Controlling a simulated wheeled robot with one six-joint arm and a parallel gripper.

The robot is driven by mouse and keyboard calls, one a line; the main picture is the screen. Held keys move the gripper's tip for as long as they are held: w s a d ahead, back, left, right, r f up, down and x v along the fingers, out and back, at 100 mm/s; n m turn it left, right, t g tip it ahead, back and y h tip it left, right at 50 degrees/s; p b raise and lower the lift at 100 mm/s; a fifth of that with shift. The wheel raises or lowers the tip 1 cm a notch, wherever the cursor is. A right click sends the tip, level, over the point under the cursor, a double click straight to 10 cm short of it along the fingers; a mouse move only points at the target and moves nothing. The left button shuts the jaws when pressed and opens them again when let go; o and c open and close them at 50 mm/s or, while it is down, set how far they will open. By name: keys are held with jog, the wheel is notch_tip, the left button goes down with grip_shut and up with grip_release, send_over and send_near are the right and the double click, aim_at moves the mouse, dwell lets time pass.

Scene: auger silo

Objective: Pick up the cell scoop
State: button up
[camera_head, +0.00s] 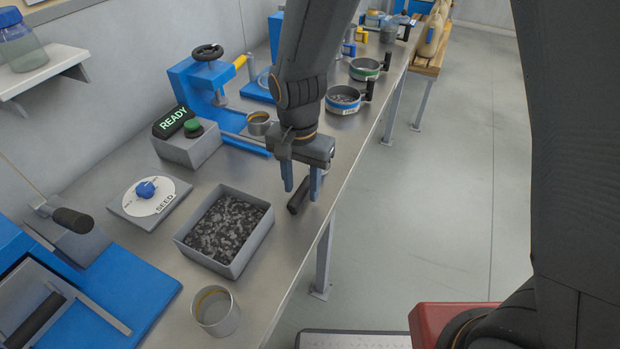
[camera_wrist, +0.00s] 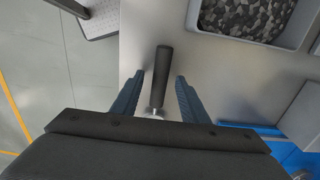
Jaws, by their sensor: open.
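A black handle (camera_head: 298,198), which looks like that of the cell scoop, lies on the metal bench near its front edge. My gripper (camera_head: 301,191) is over it, pointing down, with its two blue fingers apart. In the wrist view the handle (camera_wrist: 161,74) runs lengthwise between the fingers, with a gap on each side. A bit of bright metal shows at its lower end there. The rest of the scoop is hidden behind my gripper.
A grey tray of dark and light granules (camera_head: 188,243) stands close left of my gripper, with an empty metal cup (camera_head: 216,311) in front. Metal pans with black handles (camera_head: 343,100) line the bench's far edge. A READY box (camera_head: 187,150) and a SEED dial (camera_head: 149,199) stand behind.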

jog(key=shift+f, duration=0.25)
jog(key=shift+c, duration=0.4)
grip_shut()
jog(key=shift+r, duration=0.15)
